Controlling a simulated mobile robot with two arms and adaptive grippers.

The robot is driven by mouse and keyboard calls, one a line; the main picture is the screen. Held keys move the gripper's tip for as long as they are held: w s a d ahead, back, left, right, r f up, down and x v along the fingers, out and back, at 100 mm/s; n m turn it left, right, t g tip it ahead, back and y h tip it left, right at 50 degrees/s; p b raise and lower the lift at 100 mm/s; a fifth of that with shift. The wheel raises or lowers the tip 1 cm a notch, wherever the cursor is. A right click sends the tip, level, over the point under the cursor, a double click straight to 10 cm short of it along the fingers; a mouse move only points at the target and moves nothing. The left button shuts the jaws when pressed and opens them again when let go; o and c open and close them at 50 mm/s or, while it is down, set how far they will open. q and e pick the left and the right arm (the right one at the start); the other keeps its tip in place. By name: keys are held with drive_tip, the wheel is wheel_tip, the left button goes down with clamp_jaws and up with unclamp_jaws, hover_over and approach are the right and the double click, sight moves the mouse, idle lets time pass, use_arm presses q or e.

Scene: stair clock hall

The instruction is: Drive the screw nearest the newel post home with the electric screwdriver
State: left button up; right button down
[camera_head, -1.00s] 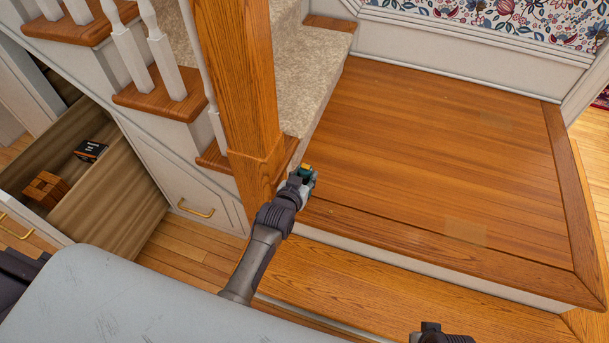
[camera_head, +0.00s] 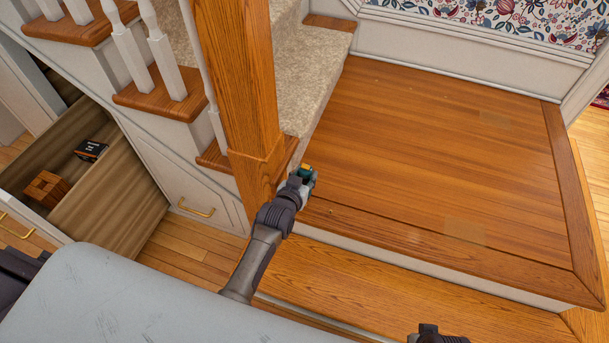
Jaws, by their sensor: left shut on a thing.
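My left gripper (camera_head: 303,184) is shut on a small green and yellow tool, the electric screwdriver (camera_head: 306,173). It holds the tool close beside the foot of the wooden newel post (camera_head: 250,110), over the near left corner of the wooden landing (camera_head: 440,150). The gripper hides most of the tool, and the tip and the screw under it cannot be seen. A tiny speck on the board (camera_head: 331,211) to the right of the gripper may be another screw head. My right gripper (camera_head: 436,335) shows only in part at the bottom edge, and its fingers cannot be made out.
An open drawer (camera_head: 120,205) at left holds a wooden block puzzle (camera_head: 46,188) and a small black box (camera_head: 90,150). White balusters (camera_head: 165,60) and carpeted stairs (camera_head: 305,75) rise behind the post. The landing to the right is clear. A lower step (camera_head: 400,280) lies in front.

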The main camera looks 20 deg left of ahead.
drive_tip(key=shift+f, duration=0.1)
idle(0.6)
drive_tip(key=shift+s+f, duration=0.1)
drive_tip(key=shift+f, duration=0.1)
drive_tip(key=shift+f, duration=0.35)
drive_tip(key=shift+r, duration=0.15)
idle(0.6)
drive_tip(key=shift+f, duration=0.3)
use_arm(q)
drive_tip(key=shift+p, duration=0.3)
use_arm(e)
drive_tip(key=shift+f, duration=0.15)
use_arm(q)
drive_tip(key=shift+f, duration=0.1)
